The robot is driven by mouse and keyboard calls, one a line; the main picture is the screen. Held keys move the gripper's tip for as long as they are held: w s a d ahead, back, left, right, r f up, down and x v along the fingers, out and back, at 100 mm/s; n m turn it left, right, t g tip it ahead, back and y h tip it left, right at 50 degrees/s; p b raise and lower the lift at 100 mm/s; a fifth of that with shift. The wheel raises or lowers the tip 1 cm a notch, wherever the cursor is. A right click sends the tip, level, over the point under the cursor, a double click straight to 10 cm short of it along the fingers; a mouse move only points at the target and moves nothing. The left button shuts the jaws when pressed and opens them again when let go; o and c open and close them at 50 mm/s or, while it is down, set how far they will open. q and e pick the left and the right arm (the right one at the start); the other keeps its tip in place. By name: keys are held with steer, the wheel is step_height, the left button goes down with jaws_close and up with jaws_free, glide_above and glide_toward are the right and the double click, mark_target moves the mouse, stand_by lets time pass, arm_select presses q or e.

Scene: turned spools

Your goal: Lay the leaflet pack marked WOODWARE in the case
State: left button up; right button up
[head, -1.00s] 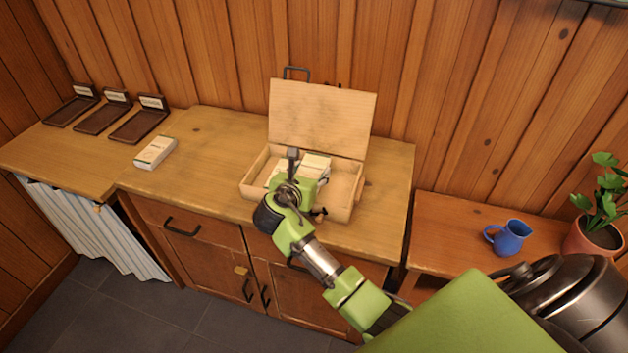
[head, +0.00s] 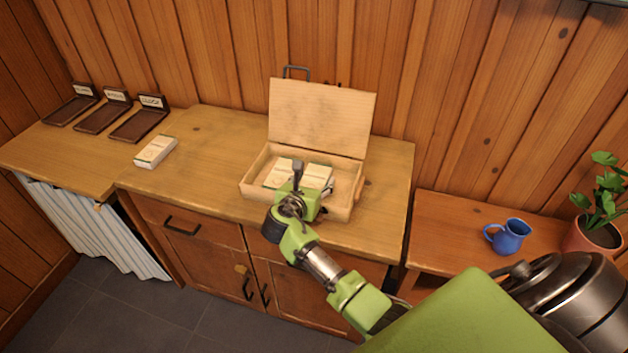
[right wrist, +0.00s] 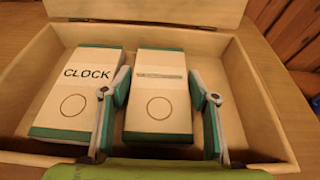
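The open wooden case (head: 345,205) stands on the counter with its lid up. Two white-and-green packs lie side by side in it: the left one (head: 279,172) reads CLOCK in the right wrist view (right wrist: 88,75). The other pack (head: 319,174) lies to its right; its label strip in the right wrist view (right wrist: 160,95) is too foreshortened to read. My right gripper (right wrist: 160,88) is open, its fingers on either side of this second pack, with gaps showing. A third pack (head: 156,151) lies on the counter left of the case, its label unreadable. My left gripper is out of view.
Three dark trays with label cards (head: 141,122) stand at the far left. The case's right part is empty. The counter between loose pack and case is clear. A blue jug (head: 508,238) and potted plant (head: 598,225) stand on the lower bench at right.

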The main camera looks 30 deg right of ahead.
steer(key=shift+r, duration=0.1)
steer(key=v, duration=1.2)
steer(key=shift+s, duration=0.1)
stand_by(0.8)
